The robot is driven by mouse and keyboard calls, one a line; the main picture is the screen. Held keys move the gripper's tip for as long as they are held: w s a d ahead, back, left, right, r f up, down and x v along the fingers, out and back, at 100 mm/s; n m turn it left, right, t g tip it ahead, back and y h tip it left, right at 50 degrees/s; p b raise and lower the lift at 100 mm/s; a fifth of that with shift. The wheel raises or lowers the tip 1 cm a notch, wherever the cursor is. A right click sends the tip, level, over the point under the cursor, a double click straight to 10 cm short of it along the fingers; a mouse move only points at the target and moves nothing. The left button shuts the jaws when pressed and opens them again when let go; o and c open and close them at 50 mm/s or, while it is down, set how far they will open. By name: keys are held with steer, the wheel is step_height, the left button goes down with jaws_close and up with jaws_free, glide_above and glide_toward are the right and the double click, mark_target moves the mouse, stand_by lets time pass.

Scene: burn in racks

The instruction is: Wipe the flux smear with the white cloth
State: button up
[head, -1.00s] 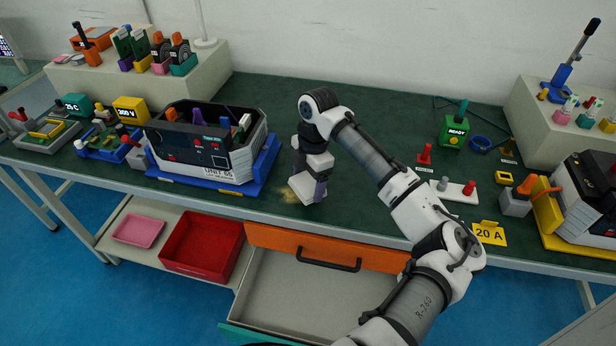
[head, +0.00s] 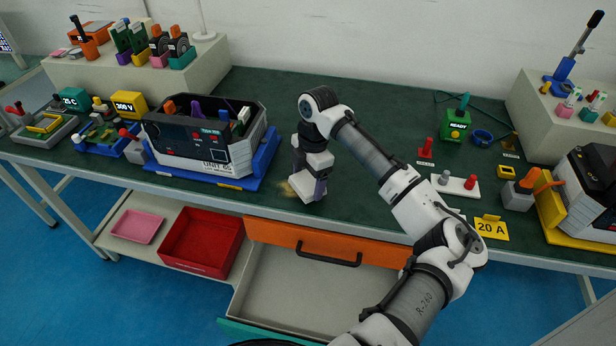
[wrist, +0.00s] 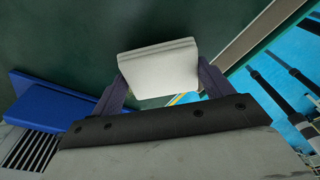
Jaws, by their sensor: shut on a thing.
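The white cloth (head: 302,190) is a folded pad at the front of the green bench top. My gripper (head: 310,187) is shut on it and points down. In the wrist view the cloth (wrist: 160,68) sits between the two fingers. The flux smear (head: 286,189) is a yellowish-brown patch on the bench, showing just left of the cloth. The cloth and gripper hide part of it. The cloth is at or close to the surface; I cannot tell if it touches.
A unit in a blue tray (head: 215,145) stands left of my gripper. An open drawer (head: 305,290) with an orange front is below the bench edge. A red bin (head: 200,243) is on the lower shelf. A white block with knobs (head: 455,184) lies right. The bench behind my gripper is clear.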

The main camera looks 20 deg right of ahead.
steer(key=shift+f+b, duration=0.45)
steer(key=shift+f, duration=0.45)
